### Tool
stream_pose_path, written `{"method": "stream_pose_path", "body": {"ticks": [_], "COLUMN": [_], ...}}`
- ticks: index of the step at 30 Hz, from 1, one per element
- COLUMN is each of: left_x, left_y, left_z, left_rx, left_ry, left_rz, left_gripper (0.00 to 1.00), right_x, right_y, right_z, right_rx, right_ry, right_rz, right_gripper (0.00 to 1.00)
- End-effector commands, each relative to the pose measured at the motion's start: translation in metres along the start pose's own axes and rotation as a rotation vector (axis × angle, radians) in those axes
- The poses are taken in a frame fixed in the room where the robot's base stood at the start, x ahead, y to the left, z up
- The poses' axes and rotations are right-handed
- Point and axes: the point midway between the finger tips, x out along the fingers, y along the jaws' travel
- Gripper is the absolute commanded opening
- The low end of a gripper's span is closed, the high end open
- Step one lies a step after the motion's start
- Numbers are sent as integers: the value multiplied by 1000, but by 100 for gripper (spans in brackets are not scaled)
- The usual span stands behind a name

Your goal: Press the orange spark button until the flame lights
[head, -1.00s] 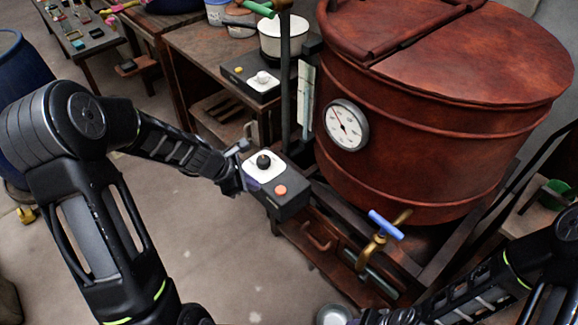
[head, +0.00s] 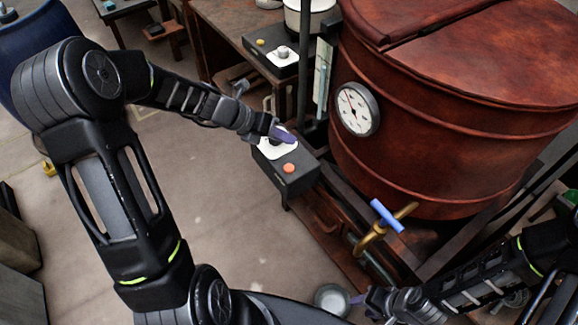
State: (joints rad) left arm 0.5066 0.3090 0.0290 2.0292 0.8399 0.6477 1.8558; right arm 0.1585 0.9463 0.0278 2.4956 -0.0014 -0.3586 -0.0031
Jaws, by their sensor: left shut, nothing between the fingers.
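The orange spark button (head: 289,168) sits on the top of a black control box (head: 291,182) in front of the big red-brown vat (head: 440,110). A white plate with a dark knob, partly hidden by my gripper, lies behind the button on the same box. My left gripper (head: 290,137) is shut and empty, with its purple-tipped fingers over the white plate, a little behind the button and apart from it. My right gripper (head: 362,299) is low at the bottom of the picture; I cannot tell whether it is open. No flame is visible.
A round gauge (head: 357,109) is on the vat wall. A brass tap with a blue handle (head: 386,215) sticks out below it. A second control box (head: 283,55) stands on the bench behind. A metal bowl (head: 332,298) is near the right gripper.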

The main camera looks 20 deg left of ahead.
Motion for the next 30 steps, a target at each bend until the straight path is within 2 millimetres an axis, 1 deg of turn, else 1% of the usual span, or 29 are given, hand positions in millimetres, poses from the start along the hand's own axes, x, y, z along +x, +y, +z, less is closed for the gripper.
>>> {"method": "stream_pose_path", "body": {"ticks": [5,8,22,30], "left_x": [4,9,47,60], "left_y": [3,7,35,44], "left_z": [-3,-7,-34,-44], "left_rx": [1,1,2,2], "left_ry": [0,0,0,1], "left_rz": [1,1,1,0], "left_gripper": [0,0,0,0], "right_x": [6,14,74,82], "right_y": [2,5,29,32], "right_z": [0,0,0,0], "right_rx": [0,0,0,0], "right_ry": [1,1,0,0], "right_rz": [0,0,0,0], "right_gripper": [36,36,36,36]}}
